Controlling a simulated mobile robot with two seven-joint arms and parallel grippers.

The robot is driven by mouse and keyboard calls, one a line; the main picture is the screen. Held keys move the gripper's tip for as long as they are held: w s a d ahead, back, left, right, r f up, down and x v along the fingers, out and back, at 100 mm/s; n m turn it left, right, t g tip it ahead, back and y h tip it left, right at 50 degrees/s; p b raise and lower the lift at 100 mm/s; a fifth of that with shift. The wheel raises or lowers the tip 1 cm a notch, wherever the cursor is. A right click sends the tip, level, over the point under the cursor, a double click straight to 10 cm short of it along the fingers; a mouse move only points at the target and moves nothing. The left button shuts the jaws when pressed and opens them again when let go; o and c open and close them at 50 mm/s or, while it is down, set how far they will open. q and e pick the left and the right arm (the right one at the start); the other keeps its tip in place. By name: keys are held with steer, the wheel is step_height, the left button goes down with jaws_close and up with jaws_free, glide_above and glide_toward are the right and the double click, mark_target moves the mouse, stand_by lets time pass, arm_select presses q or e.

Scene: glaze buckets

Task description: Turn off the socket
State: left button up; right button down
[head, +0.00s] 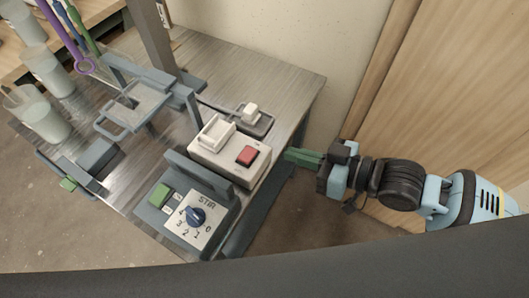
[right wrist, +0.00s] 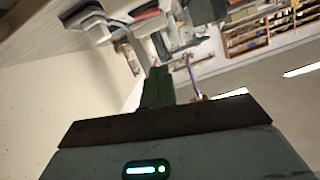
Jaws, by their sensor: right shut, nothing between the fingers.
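The socket is a white box (head: 215,152) on the metal bench, with a red rocker switch (head: 247,156) on its top at the right end. I cannot tell which way the rocker is tilted. My right gripper (head: 290,156) reaches in from the right, its green fingers shut and empty. In the head view the fingertips are just right of the socket box, apart from the rocker; I cannot tell whether they touch the box. In the right wrist view the shut green fingers (right wrist: 157,88) point toward a blurred bench area. My left gripper is not in view.
A grey stand frame (head: 150,75) and translucent buckets (head: 45,120) are left. A wooden panel (head: 460,90) is right.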

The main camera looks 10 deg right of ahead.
glide_above(256, 164)
steer(key=shift+w+d+f, duration=0.1)
steer(key=shift+w+f, duration=0.05)
steer(key=shift+f, duration=0.45)
steer(key=shift+w+f, duration=0.15)
steer(key=shift+f, duration=0.45)
steer(key=f, duration=0.2)
steer(key=shift+s+f, duration=0.2)
steer(key=shift+f, duration=0.1)
steer(key=shift+s+f, duration=0.15)
steer(key=shift+f, duration=0.55)
